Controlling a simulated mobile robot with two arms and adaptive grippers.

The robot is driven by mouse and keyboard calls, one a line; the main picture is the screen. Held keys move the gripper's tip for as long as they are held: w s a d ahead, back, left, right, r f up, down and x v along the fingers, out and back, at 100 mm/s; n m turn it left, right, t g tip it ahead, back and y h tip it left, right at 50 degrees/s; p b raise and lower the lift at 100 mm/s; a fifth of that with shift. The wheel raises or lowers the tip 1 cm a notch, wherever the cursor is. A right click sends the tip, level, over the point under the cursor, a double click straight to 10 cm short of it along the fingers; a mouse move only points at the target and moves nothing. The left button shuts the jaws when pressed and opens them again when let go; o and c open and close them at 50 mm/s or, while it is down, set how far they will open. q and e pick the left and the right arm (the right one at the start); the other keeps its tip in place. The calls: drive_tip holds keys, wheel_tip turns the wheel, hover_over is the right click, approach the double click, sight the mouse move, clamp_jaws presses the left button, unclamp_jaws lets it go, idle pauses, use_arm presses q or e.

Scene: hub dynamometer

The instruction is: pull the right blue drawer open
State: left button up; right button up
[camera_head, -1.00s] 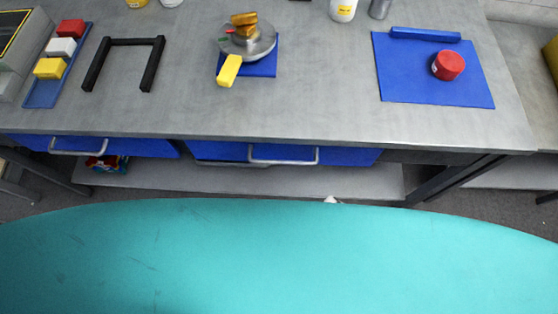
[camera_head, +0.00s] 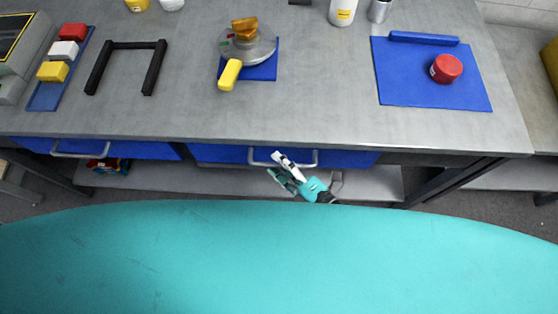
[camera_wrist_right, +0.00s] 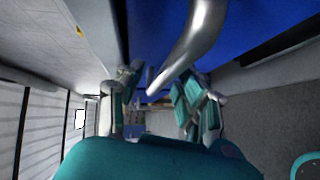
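The right blue drawer (camera_head: 350,159) is under the workbench edge, and its front looks flush with the left drawer's. Its grey bar handle (camera_head: 305,164) also shows large in the right wrist view (camera_wrist_right: 203,32), against the blue drawer front (camera_wrist_right: 250,25). My right gripper (camera_head: 276,166) is at the left part of this handle. In the right wrist view its fingers (camera_wrist_right: 157,98) are spread apart, and the handle's lower end appears between them. I see no clear contact with the handle. My left gripper is not in view.
The left blue drawer (camera_head: 140,150) has its own handle (camera_head: 77,154). A shelf (camera_head: 225,180) runs below the drawers. The bench top (camera_head: 330,115) carries a round metal device (camera_head: 262,50), a black frame (camera_head: 98,67) and a blue mat (camera_head: 425,85) with a red cylinder (camera_head: 446,68).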

drive_tip(key=shift+w+a, duration=0.25)
drive_tip(key=shift+a, duration=0.05)
drive_tip(key=shift+c, duration=0.4)
clamp_jaws()
